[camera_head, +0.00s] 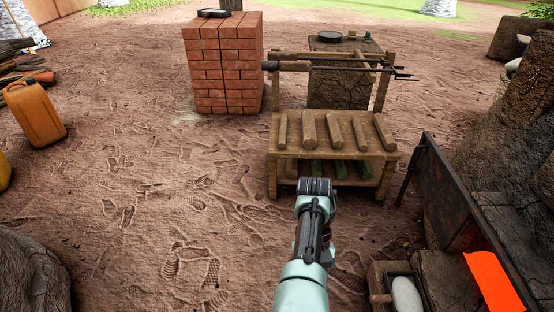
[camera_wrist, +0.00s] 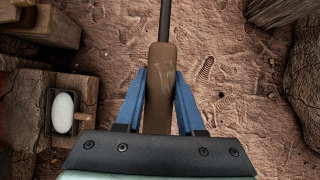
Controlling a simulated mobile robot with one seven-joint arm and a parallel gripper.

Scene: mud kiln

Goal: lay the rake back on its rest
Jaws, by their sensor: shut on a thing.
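In the wrist view the blue fingers of my gripper (camera_wrist: 159,78) are shut on a brown wooden handle, which continues into a thin dark shaft towards the top edge; I take it as the rake (camera_wrist: 160,58). Its far end is out of view. In the head view my gripper (camera_head: 316,186) is in front of the low wooden bench, and my arm hides the rake. A wooden frame (camera_head: 382,96) beyond the bench looks like the rest. A long dark tool (camera_head: 350,69) lies across it, with a brown handle at left and prongs at right.
The wooden bench (camera_head: 274,166) bears several clay-coloured bars. A brick stack (camera_head: 223,70) stands behind left. At right are a dark metal plate (camera_head: 440,190), a glowing orange opening (camera_head: 490,280) and a white oval stone (camera_head: 406,297) in a tray.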

